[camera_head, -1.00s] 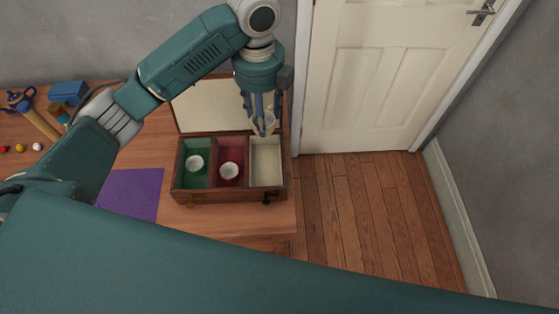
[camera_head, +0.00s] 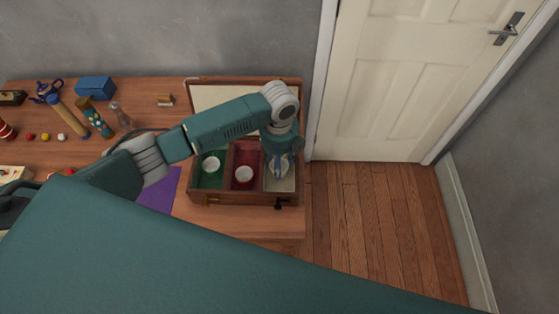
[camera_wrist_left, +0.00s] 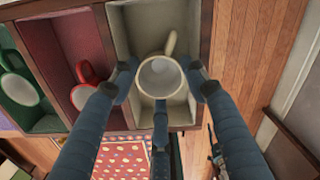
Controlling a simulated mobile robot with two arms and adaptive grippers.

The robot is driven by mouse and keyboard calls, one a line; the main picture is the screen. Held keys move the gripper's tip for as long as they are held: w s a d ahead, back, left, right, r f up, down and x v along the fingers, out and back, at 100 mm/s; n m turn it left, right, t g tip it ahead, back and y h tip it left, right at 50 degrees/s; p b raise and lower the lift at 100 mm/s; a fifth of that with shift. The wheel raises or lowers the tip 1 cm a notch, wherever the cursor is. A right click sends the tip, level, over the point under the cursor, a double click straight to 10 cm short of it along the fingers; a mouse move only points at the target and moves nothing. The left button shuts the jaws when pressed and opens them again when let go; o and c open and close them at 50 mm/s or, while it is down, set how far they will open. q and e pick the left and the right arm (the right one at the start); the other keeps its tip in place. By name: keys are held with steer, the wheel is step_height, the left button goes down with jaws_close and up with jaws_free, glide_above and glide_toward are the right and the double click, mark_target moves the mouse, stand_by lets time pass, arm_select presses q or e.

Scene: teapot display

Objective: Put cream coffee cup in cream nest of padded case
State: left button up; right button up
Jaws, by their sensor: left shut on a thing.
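The padded wooden case (camera_head: 235,198) stands open on the table, with green, red and cream compartments from left to right. My left gripper (camera_head: 279,168) points down at the cream nest (camera_head: 283,186). In the left wrist view its fingers (camera_wrist_left: 160,85) are shut around the cream coffee cup (camera_wrist_left: 160,78), whose handle points to the far side. The cup appears upright, within the outline of the cream nest (camera_wrist_left: 127,30). I cannot tell whether it touches the floor. My right gripper is not in view.
A white-lined cup with a green outside (camera_wrist_left: 18,88) sits in the green compartment. A red cup (camera_wrist_left: 84,92) sits in the red one. A purple mat (camera_head: 160,190) lies left of the case. Bottles and a blue box (camera_head: 95,88) stand farther left.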

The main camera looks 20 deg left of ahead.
arm_select(q)
steer(key=shift+f, duration=0.2)
steer(key=shift+f, duration=0.1)
steer(key=o, duration=0.9)
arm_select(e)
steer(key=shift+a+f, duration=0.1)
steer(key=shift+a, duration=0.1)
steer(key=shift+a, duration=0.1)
arm_select(q)
steer(key=shift+r, duration=0.2)
step_height(320, 180, up, 12)
steer(key=b, duration=0.2)
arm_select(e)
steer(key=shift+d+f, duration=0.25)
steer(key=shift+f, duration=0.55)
arm_select(q)
steer(key=shift+s, duration=0.15)
